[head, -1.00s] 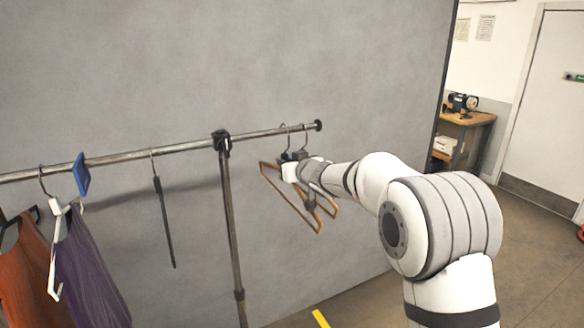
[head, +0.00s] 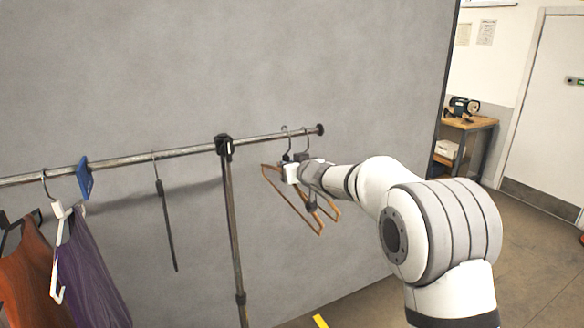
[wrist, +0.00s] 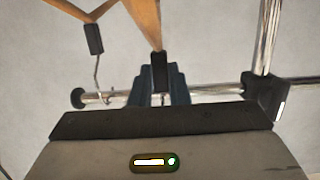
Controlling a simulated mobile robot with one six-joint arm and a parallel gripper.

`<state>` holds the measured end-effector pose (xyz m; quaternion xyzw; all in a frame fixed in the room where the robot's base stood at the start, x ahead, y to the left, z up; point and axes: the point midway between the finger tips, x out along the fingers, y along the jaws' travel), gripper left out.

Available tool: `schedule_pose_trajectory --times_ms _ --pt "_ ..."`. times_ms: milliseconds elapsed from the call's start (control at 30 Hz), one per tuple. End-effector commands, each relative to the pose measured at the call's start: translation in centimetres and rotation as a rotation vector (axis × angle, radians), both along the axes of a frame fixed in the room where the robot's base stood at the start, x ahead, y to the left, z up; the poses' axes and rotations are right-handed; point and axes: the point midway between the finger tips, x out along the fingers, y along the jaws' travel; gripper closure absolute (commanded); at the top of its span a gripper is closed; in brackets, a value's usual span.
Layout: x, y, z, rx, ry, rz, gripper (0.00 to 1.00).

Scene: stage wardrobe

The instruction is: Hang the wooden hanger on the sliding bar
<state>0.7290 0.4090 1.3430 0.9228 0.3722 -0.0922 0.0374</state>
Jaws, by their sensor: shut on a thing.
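The sliding bar (head: 180,150) is a metal rail running across the head view; it also shows in the wrist view (wrist: 215,95). My gripper (head: 290,163) is just below the bar near its right end. It is shut on the dark neck of a wooden hanger (head: 292,202). In the wrist view the neck stands between the fingertips (wrist: 161,80), with the wood (wrist: 147,22) above it in the picture. The held hanger's thin hook reaches bar height in the head view. My fingers hide part of it, so I cannot tell whether it rests on the bar.
A second wooden hanger (head: 335,211) hangs right beside the held one, towards the bar's end cap (head: 320,130); its neck shows in the wrist view (wrist: 94,40). Left of the upright post (head: 233,220) are a dark hanger (head: 166,225), a blue tag (head: 85,178) and garments (head: 88,265).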

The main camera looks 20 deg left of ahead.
Motion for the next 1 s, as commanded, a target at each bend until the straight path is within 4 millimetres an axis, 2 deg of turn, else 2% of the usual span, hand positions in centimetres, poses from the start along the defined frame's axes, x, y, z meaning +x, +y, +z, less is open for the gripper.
schedule_pose_trajectory --times_ms 1000 --pt "3.6 3.7 0.0 0.000 0.000 0.003 1.00"
